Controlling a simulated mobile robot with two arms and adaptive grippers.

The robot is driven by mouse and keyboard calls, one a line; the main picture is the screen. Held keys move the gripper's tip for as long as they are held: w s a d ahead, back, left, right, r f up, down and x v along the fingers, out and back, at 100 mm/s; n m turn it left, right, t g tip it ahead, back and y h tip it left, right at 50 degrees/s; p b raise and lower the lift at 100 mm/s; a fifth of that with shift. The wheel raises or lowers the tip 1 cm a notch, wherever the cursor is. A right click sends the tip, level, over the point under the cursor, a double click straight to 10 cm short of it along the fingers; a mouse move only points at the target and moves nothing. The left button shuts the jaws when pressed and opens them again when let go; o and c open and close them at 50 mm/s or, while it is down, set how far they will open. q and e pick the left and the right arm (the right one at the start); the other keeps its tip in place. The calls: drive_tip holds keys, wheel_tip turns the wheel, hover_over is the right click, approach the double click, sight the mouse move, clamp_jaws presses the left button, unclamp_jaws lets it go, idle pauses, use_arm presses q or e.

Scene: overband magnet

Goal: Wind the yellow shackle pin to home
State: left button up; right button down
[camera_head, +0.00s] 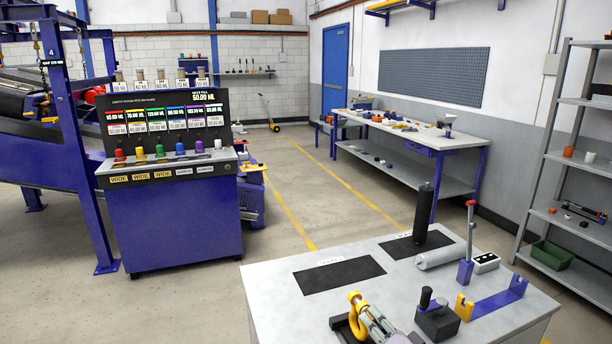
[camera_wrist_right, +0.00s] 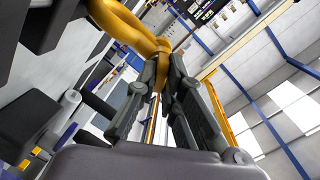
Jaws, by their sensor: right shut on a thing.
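The yellow shackle (camera_head: 356,317) stands on a dark base near the front edge of the grey bench. In the right wrist view its curved yellow body (camera_wrist_right: 128,27) fills the upper left. My right gripper (camera_wrist_right: 162,68) is shut on the yellow shackle pin (camera_wrist_right: 160,47), with both fingertips against the yellow end. In the head view my right gripper (camera_head: 366,316) is beside the shackle and hides part of it. The pin's thread is hidden, so how far it is wound cannot be told. My left gripper is not in view.
The bench (camera_head: 270,285) also holds a black block with a knob (camera_head: 436,318), a blue bracket (camera_head: 498,302), a red-topped lever (camera_head: 469,240), a grey roller (camera_head: 440,256) and an upright black cylinder (camera_head: 422,214). The black mat (camera_head: 338,273) is bare.

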drive_tip(key=shift+m, duration=0.5)
drive_tip(key=shift+r+m+p, duration=0.15)
drive_tip(key=shift+m+p, duration=0.35)
drive_tip(key=shift+p, duration=0.15)
drive_tip(key=shift+m+p, duration=0.35)
drive_tip(key=shift+m, duration=0.55)
